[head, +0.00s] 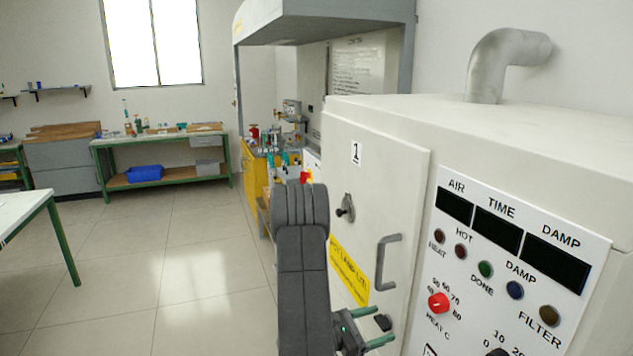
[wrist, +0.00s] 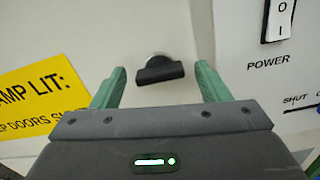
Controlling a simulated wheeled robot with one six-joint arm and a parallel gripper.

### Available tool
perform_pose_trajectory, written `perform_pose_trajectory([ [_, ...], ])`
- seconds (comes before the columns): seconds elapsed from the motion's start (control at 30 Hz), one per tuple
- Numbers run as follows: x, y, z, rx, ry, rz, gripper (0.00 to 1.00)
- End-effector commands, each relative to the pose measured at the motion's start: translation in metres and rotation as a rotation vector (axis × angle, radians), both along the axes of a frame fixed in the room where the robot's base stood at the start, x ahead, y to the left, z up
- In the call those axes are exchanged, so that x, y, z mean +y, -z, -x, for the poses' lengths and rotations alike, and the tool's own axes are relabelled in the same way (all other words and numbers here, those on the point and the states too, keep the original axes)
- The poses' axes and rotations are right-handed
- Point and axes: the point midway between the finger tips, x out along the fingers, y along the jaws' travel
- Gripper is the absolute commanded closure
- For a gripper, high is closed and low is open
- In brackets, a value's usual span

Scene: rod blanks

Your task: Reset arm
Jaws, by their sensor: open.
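My gripper (head: 384,326) is open in front of the lower part of the white machine's door (head: 375,165). In the wrist view my gripper's green fingers (wrist: 161,70) stand apart, one to each side of a small black knob (wrist: 160,72). The knob also shows between the fingers in the head view (head: 382,322). My dark grey arm hides part of the floor and the door's left edge.
A grey door handle (head: 385,262) stands out above my gripper. A yellow label (head: 348,272) is to its left, and a control panel (head: 510,265) with a red dial (head: 438,303) to its right. A green-legged bench (head: 160,140) stands far back. Open floor (head: 190,255) lies left.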

Motion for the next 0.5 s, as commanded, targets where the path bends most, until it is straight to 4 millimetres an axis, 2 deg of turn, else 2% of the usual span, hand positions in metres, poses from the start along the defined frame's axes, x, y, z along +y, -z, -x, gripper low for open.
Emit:
perform_pose_trajectory([
  [0.03,0.01,0.002,0.001,0.002,-0.008,0.001,0.31],
  [0.5,0.066,0.002,0.022,0.003,-0.008,0.001,0.31],
])
